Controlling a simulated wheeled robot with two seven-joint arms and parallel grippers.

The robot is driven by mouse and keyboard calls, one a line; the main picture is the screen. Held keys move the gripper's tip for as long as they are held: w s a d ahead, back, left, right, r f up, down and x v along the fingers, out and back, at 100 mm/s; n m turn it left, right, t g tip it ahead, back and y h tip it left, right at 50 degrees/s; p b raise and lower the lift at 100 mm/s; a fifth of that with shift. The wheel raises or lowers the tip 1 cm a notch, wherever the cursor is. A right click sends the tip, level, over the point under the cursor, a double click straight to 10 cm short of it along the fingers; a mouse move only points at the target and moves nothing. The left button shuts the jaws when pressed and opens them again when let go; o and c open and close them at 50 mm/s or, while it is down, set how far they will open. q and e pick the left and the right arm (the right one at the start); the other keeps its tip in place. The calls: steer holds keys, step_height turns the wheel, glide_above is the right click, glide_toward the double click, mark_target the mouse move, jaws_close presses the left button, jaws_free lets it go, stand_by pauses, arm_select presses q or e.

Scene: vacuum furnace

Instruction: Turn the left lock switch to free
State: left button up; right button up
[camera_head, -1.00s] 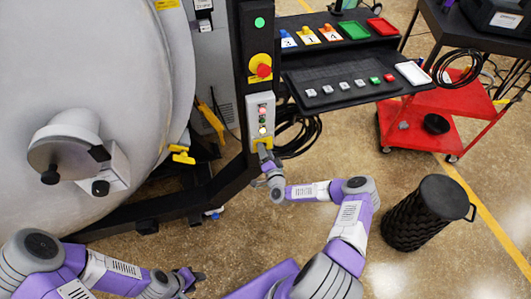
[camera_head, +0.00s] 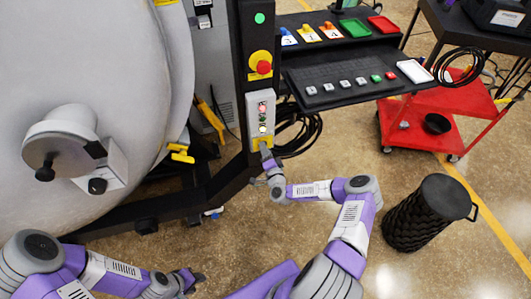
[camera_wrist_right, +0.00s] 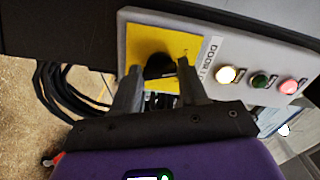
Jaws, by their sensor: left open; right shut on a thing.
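The lock switch (camera_wrist_right: 157,66) is a black knob on a yellow plate (camera_wrist_right: 187,47) at the end of a grey control box, seen in the right wrist view. My right gripper (camera_wrist_right: 155,76) has its fingers on either side of the knob and is shut on it. The fingers partly hide the knob, and its exact angle is hard to read. In the head view my right gripper (camera_head: 266,151) reaches the yellow plate at the bottom of the control box (camera_head: 254,105). My left gripper (camera_head: 190,280) is open and empty, low above the floor.
White, green and pink lights (camera_wrist_right: 258,81) line the box beside the plate. A red emergency button (camera_head: 263,67) sits above the box on the black post. The large furnace door (camera_head: 75,80) stands left. A shelf with tags (camera_head: 345,75), red cart (camera_head: 440,105) and black bin (camera_head: 425,212) are right.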

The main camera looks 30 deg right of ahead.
steer(key=shift+m+b, duration=3.25)
steer(key=shift+m, duration=1.75)
steer(key=o, duration=1.1)
steer(key=shift+c, duration=0.2)
steer(key=p+v, duration=0.1)
steer(key=v, duration=0.6)
steer(key=shift+s, duration=0.35)
